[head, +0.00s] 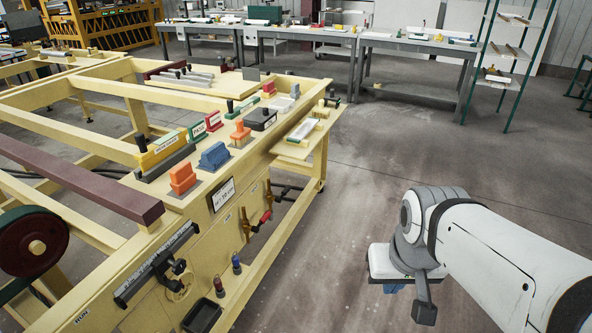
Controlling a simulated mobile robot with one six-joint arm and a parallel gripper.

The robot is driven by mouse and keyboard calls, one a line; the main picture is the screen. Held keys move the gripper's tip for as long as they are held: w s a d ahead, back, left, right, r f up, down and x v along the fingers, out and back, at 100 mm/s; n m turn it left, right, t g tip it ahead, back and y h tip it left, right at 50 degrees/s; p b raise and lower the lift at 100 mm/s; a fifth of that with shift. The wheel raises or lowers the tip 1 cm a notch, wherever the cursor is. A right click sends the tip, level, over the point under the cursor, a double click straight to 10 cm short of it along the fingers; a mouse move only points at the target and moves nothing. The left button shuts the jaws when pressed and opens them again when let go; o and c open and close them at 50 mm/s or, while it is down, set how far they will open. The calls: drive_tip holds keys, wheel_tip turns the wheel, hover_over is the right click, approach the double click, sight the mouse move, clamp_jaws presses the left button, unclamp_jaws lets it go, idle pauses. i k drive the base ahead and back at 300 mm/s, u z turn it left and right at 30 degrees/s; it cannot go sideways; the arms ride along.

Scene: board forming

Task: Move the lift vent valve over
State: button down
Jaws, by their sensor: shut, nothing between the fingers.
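No readable label in the head view says lift vent valve, so I cannot tell for certain which part it is. On the front panel of the yellow bench (207,258) is a brass valve-like fitting (246,226) with a red-tipped handle (265,217) angled up to the right. A second dark handled fitting (284,190) sits farther back along the same side. My gripper (425,313) hangs at the lower right over the open floor, well right of the bench and touching nothing. It looks shut and empty; its fingertips are small and dark here.
Red and blue blocks (214,157) and labelled pieces stand on the bench top. A black sliding fixture (157,264) and a black tray (203,316) are on the front side. Grey tables (413,45) and a green-framed rack (489,60) stand behind. Floor between bench and arm is clear.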

sight(287, 187)
drive_tip(key=z, duration=0.35)
drive_tip(key=i, duration=1.85)
drive_tip(key=u, duration=0.85)
drive_tip(key=k, duration=0.8)
drive_tip(key=u, duration=0.1)
drive_tip(key=i, duration=0.9)
drive_tip(key=z, duration=0.05)
